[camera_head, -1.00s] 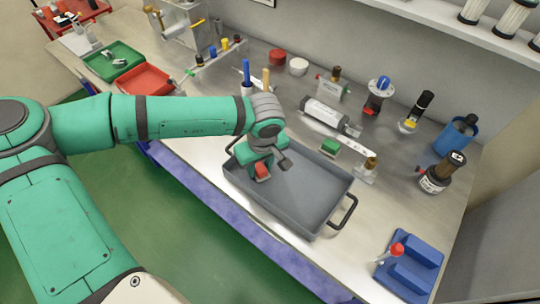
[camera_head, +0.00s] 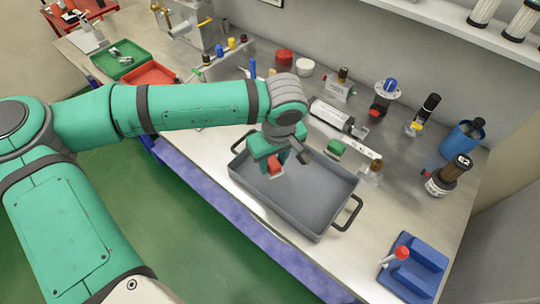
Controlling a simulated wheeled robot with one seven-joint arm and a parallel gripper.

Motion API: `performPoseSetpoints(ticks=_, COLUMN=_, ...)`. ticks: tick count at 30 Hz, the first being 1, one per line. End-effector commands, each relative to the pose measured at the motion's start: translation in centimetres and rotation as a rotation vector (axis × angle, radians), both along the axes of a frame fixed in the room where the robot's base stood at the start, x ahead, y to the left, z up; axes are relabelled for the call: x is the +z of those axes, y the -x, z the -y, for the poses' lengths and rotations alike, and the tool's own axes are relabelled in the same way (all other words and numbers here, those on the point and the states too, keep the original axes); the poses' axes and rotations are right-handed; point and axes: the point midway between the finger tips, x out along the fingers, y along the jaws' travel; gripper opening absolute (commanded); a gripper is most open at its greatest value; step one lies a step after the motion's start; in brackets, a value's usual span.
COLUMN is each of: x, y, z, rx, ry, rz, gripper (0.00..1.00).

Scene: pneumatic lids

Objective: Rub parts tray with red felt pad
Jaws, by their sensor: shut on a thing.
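The parts tray (camera_head: 310,222) is a grey, shallow tray with black handles, lying on the bench near its front edge. My gripper (camera_head: 277,172) is over the left part of the tray, pointing down. It is shut on the red felt pad (camera_head: 275,164), which shows as a small red block between the fingers. The pad is inside the tray's outline; I cannot tell whether it touches the tray floor. My arm hides part of the tray's back left side.
A green block (camera_head: 335,148) and a brass-topped fitting (camera_head: 374,168) stand just behind the tray. A blue holder (camera_head: 415,268) with a red-topped item is at the front right. Green (camera_head: 104,62) and red (camera_head: 136,80) bins are at the back left. Bench between tray and blue holder is clear.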

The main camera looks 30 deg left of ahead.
Motion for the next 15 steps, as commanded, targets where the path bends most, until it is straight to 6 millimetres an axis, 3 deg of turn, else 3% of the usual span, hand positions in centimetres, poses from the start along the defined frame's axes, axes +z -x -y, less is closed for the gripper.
performPoseSetpoints(ticks=7, x=2.0, y=-0.2, z=0.4, rx=-0.009, ry=0.000, rz=0.000, gripper=0.09)
performPoseSetpoints(ticks=15, x=2.2, y=-0.2, z=0.4, rx=-0.010, ry=-0.001, rz=-0.001, gripper=0.09)
